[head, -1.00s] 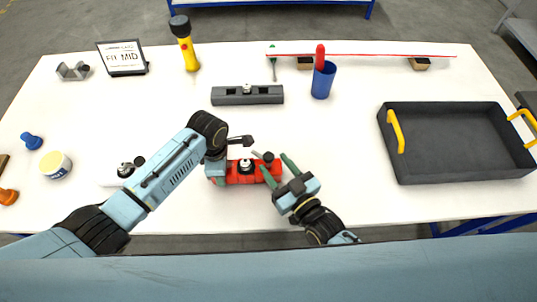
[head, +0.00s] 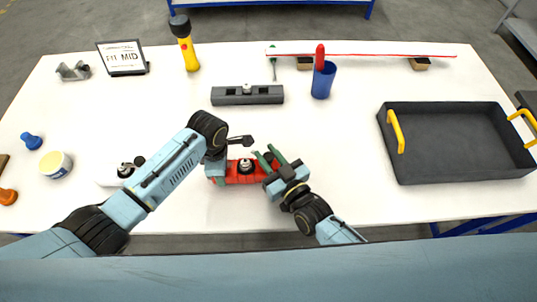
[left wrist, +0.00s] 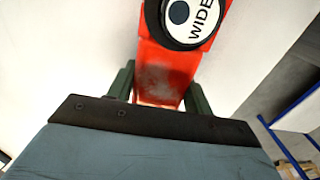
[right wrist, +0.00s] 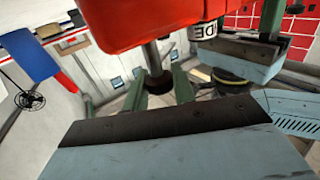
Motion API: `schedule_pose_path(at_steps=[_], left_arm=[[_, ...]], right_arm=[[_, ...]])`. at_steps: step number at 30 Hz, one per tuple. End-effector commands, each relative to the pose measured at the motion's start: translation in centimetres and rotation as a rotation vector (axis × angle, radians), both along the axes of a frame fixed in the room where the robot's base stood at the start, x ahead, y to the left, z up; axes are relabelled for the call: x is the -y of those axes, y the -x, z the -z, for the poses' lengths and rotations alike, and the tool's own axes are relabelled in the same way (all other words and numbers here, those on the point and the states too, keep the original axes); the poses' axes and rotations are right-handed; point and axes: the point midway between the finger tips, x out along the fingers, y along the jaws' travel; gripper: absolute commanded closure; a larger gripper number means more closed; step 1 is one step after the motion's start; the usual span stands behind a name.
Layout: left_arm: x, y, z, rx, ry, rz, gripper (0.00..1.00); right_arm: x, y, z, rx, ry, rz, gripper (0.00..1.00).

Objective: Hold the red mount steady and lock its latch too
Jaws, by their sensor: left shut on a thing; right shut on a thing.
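The red mount (head: 232,179) lies on the white table near its front edge. My left gripper (head: 216,178) is shut on its left end. In the left wrist view the red body (left wrist: 165,75) passes between the green fingers (left wrist: 158,95), with a round "WIDE" label (left wrist: 188,14) above. My right gripper (head: 269,157) is at the mount's right end, shut on the latch lever. In the right wrist view the lever's rod and dark knob (right wrist: 157,82) are between the fingers (right wrist: 140,98), below the red body (right wrist: 150,20). The latch's exact position is hard to tell.
A dark grey tray (head: 440,180) with yellow handles stands at the right. A grey mount (head: 228,96), a blue cup (head: 323,80) and a yellow flashlight (head: 187,50) are behind. A white mount (head: 110,178) is partly hidden by my left arm.

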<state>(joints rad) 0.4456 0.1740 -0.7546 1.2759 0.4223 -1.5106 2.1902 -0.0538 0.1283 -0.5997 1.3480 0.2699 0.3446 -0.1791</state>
Motion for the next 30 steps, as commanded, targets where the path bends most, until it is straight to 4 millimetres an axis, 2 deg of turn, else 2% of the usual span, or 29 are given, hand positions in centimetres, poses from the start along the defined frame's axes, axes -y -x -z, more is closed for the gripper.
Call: schedule_pose_path(at_steps=[11, 30], left_arm=[[0.03, -0.02, -0.03, 0.0, 0.001, 0.0, 0.77], [0.11, 0.01, -0.02, 0.0, 0.002, 0.001, 0.77]], right_arm=[[-0.08, -0.1, -0.2, 0.01, 0.003, -0.094, 0.97], [-0.15, -0.05, -0.17, 0.007, 0.0, -0.544, 0.97]])
